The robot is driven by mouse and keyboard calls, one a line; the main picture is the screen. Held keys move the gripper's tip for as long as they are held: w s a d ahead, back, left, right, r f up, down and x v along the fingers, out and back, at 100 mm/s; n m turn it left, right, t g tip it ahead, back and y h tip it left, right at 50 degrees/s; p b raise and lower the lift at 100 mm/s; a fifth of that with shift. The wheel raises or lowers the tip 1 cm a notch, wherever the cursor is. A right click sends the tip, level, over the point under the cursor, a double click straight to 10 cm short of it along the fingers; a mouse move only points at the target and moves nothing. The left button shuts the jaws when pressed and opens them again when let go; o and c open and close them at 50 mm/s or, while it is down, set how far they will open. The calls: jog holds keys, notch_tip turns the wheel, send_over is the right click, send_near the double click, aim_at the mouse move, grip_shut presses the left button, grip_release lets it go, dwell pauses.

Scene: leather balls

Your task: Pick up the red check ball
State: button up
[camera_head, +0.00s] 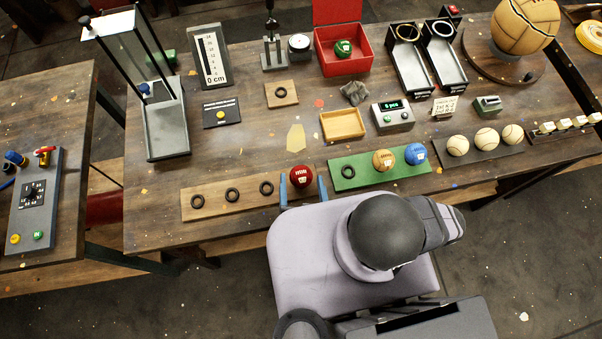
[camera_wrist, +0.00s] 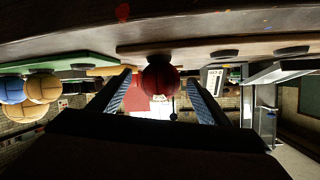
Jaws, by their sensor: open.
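The red check ball (camera_head: 300,176) is dark red with a small white label, at the right end of a brown wooden strip (camera_head: 212,206) near the table's front edge. My gripper (camera_head: 302,186) is open, with one blue finger at the left of the ball and one at its right. In the wrist view, which is upside down, the red ball (camera_wrist: 160,77) shows between the two spread fingers (camera_wrist: 158,84).
Several black rings lie along the strip to the left. Close on the right, a green mat (camera_head: 348,184) holds an orange ball (camera_head: 383,160) and a blue ball (camera_head: 415,154). A wooden tray (camera_head: 343,137) stands behind. The table behind the strip's left part is fairly clear.

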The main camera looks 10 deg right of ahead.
aim_at(301, 176)
jog(key=shift+p+x, duration=0.4)
jog(key=shift+x, duration=1.15)
jog(key=c, duration=1.2)
